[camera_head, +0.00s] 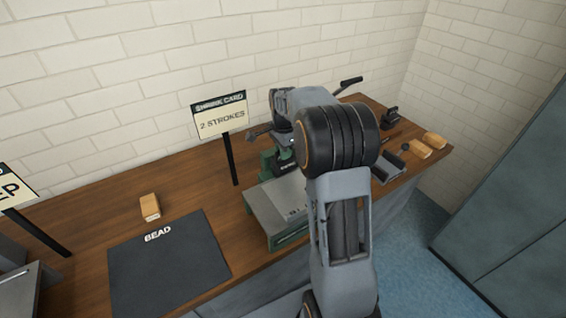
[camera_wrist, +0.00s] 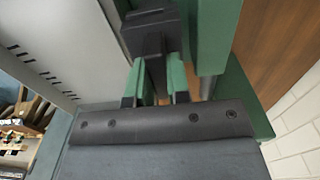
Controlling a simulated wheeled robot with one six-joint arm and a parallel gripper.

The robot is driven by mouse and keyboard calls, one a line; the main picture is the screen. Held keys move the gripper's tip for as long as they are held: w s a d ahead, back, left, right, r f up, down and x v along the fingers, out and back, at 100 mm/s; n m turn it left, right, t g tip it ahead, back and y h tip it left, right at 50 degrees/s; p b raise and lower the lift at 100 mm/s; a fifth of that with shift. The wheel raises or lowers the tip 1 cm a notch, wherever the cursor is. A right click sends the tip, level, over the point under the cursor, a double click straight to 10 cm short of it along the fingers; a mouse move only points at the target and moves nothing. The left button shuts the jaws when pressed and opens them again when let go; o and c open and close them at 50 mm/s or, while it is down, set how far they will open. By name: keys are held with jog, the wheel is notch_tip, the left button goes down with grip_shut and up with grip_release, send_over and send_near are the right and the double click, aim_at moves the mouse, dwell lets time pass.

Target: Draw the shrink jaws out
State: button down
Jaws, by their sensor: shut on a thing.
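The green shrinker machine (camera_head: 267,165) stands on the wooden bench, partly hidden behind my arm. In the wrist view its green frame (camera_wrist: 235,85) rises at the right, beside a metal rod. A dark block (camera_wrist: 150,35), seemingly the shrink jaws, sits at the top middle, left of the frame. My gripper (camera_wrist: 155,85) is shut on a narrow dark part of this block, with a finger on each side. The block still sits within the machine; how deep it is seated I cannot tell. In the head view my arm hides the fingertips.
A sign (camera_head: 221,115) reading "SHRINK CARD, 2 STROKES" stands left of the machine. A dark mat (camera_head: 165,262) marked BEAD and a wooden block (camera_head: 149,207) are at left. Wooden blocks (camera_head: 418,149) lie at right.

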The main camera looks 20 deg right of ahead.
jog(key=shift+r+p, duration=0.7)
jog(key=shift+r, duration=0.05)
dwell(0.7)
jog(key=shift+r+p, duration=1.4)
jog(key=shift+r, duration=0.3)
jog(key=shift+r, duration=0.1)
